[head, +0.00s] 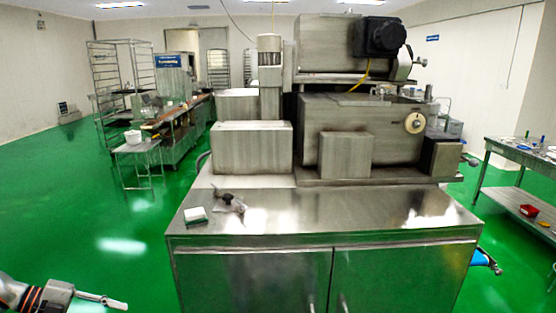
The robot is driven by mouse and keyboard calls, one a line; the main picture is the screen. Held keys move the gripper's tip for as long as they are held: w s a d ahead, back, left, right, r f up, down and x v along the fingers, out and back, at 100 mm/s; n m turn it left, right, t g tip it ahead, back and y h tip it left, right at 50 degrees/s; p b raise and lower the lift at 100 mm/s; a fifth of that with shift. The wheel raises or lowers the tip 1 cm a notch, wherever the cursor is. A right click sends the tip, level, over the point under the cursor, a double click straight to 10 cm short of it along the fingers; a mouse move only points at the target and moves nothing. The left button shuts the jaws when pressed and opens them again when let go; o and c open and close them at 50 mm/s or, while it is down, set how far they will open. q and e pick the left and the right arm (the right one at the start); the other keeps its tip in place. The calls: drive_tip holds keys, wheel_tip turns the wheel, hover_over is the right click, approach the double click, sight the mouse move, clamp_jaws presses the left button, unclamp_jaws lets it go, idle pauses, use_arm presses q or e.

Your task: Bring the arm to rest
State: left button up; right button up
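My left arm comes in at the bottom left corner, with its gripper (112,303) low over the green floor, left of the steel cabinet. The pale fingers point right and look small and partly cut by the frame's lower edge; I cannot tell whether they are open or shut. Nothing is visibly held in them. The encrusting machine (360,118) stands on the steel cabinet (330,215) ahead, clear of my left gripper.
A white-and-green block (195,215) and a small dark-and-grey item (228,202) lie on the cabinet top's left side. Open floor (70,210) lies left.

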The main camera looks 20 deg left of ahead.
use_arm(q)
drive_tip(key=s+d+f+n+t+y, duration=0.3)
drive_tip(key=d+f+n, duration=0.35)
drive_tip(key=f, duration=0.25)
drive_tip(key=s+d+f+n+t+y, duration=0.25)
drive_tip(key=d+f+n, duration=0.25)
drive_tip(key=d+f, duration=0.25)
drive_tip(key=s+d+f+n, duration=0.1)
drive_tip(key=d+n, duration=0.1)
drive_tip(key=d, duration=0.4)
drive_tip(key=s+d+f+n+g+y, duration=0.1)
drive_tip(key=d+f+n, duration=0.1)
drive_tip(key=d, duration=0.4)
drive_tip(key=s+d+f+n+g, duration=0.1)
drive_tip(key=d+n, duration=0.2)
drive_tip(key=d, duration=0.3)
drive_tip(key=shift+s+d+f, duration=0.3)
drive_tip(key=shift+d+f, duration=0.05)
drive_tip(key=shift+d, duration=0.05)
drive_tip(key=shift+n+y, duration=0.25)
